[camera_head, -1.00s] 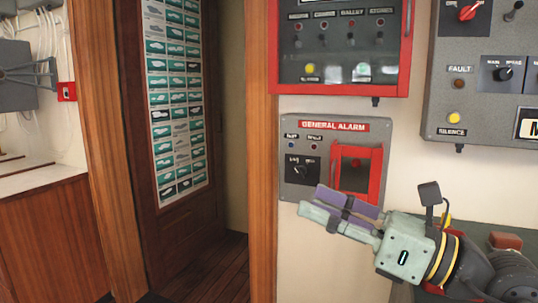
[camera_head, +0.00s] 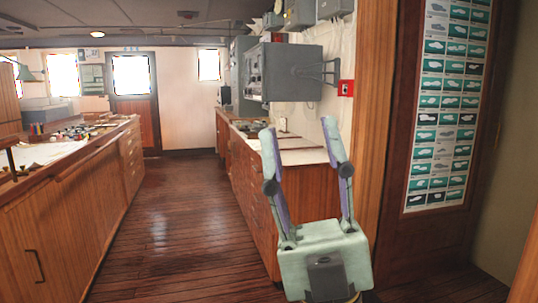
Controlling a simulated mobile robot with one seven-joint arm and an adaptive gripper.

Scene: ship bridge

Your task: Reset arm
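My gripper (camera_head: 300,140) is at the lower right of the middle of the head view, pointing up and away from me. It has a pale green body, and its two fingers with purple inner pads stand apart with nothing between them. It appears in front of the wooden cabinet and white counter on the right, and seems clear of both. The rest of my arm is below the picture's edge.
A wooden cabinet (camera_head: 257,190) lines the right, with a grey wall unit (camera_head: 283,72) above. A long wooden chart counter (camera_head: 75,195) stands left. Open plank floor (camera_head: 165,200) runs to a door (camera_head: 133,90). A poster-covered wooden door (camera_head: 440,115) is at right.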

